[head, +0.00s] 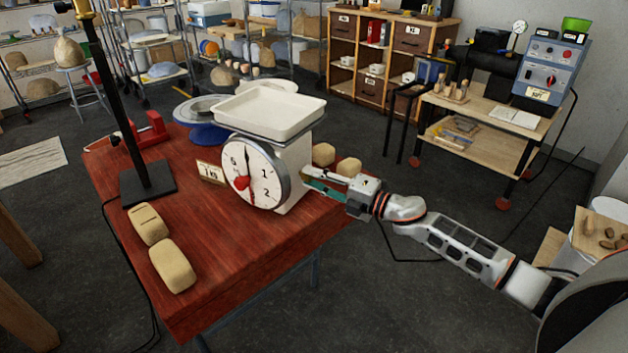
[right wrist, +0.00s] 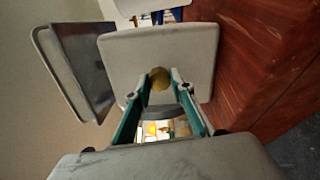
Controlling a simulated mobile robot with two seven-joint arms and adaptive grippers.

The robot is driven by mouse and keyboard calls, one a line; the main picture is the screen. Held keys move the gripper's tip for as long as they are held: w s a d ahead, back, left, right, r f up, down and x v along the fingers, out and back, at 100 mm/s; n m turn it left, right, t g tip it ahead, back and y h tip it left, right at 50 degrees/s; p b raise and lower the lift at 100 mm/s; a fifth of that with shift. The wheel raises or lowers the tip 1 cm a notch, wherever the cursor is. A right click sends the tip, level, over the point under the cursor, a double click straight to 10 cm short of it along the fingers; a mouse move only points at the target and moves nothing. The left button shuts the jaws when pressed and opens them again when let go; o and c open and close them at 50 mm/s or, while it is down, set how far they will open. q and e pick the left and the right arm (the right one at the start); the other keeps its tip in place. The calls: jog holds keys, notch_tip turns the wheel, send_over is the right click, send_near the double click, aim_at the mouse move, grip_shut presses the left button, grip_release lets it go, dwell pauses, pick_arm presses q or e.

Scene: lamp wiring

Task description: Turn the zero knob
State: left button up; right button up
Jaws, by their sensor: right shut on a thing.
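A white kitchen-style scale (head: 293,160) with a shallow tray (head: 268,108) on top stands on the red wooden table. Its round dial (head: 250,173) has a red centre and a dark pointer. The zero knob (right wrist: 159,78) is a small round brass knob on the scale's side wall, seen in the right wrist view. In the head view my gripper hides it. My right gripper (head: 308,179) reaches in from the right against that side. In the right wrist view its teal fingers (right wrist: 160,87) are closed on the knob. My left gripper is in neither view.
The red table (head: 235,240) also holds two clay blocks (head: 172,265), a small sign (head: 210,172), a black stand (head: 148,183), a blue round base (head: 205,130) and a red device (head: 150,130). Two tan lumps (head: 348,167) sit behind the gripper. The table's front right is clear.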

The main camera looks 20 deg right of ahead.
dwell(0.5)
jog(key=o, duration=1.1)
jog(key=shift+s, duration=0.1)
jog(key=v, duration=1.2)
jog(key=s+a+f+m+g+h, duration=0.1)
jog(key=s+a+f+m+h, duration=0.1)
jog(key=s+a+f+m, duration=0.3)
jog(key=s+a+f+m+g+h, duration=0.2)
jog(key=s+a+f+m, duration=0.3)
jog(key=s+f+m, duration=0.4)
jog(key=s+a+f+m+g+h, duration=0.1)
jog(key=s+a+f+m+h, duration=0.3)
jog(key=s+f+m, duration=0.4)
notch_tip(320, 180, down, 7)
jog(key=shift+s+a+f+g, duration=0.2)
jog(key=shift+s+a+g, duration=0.15)
jog(key=shift+s, duration=0.85)
